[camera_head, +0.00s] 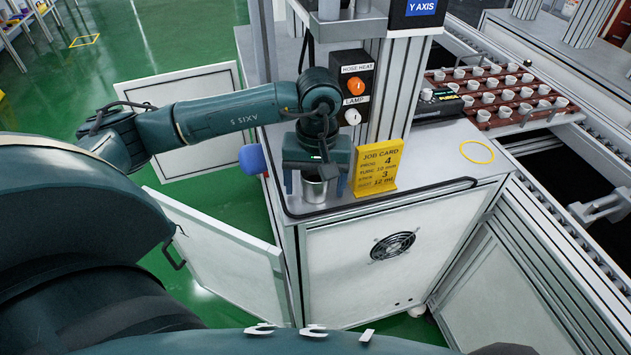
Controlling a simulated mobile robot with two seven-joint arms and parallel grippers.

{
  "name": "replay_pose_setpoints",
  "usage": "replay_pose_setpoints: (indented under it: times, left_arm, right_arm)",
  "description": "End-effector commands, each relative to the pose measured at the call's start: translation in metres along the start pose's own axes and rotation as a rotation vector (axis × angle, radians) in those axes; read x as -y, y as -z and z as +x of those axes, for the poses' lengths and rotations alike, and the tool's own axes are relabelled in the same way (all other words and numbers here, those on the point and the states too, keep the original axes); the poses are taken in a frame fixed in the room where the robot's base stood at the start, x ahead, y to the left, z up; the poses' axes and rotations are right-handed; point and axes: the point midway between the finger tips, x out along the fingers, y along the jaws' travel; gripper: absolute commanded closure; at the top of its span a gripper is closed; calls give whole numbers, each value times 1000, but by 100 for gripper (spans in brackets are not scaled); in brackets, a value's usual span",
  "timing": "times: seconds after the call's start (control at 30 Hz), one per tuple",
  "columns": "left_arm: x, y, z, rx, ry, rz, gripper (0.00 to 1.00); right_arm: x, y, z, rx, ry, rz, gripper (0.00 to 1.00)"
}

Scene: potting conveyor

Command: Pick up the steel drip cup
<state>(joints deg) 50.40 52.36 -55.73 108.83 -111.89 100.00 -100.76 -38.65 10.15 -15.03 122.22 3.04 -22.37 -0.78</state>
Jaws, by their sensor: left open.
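The steel drip cup (315,190) stands upright on the grey cabinet top near its front left corner. My left gripper (315,187) reaches in from the left and points down over the cup. Its jaws are open, with one finger on each side of the cup. The gripper body hides the cup's upper part, and I cannot tell whether the fingers touch it. My right gripper is not in view.
A yellow job card (378,168) stands close to the right of the gripper. A control box (352,85) with knobs is behind. A brown tray (495,118) of small cups sits at the right. An open cabinet door (222,252) hangs below left.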

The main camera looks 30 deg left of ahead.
Motion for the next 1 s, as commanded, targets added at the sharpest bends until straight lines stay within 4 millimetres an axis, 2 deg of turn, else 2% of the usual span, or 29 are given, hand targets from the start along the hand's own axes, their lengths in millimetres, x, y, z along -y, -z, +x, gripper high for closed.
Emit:
replay_pose_setpoints:
  times: [0.13, 0.7, 1.0]
  left_arm:
    - [0, 0, 0, 0, 0, 0, 25]
    - [0, 0, -1, 0, -1, 0, 71]
    - [-1, 0, -2, -1, -2, 0, 72]
  right_arm:
    - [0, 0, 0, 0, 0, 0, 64]
    - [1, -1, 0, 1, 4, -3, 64]
    - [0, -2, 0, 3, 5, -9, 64]
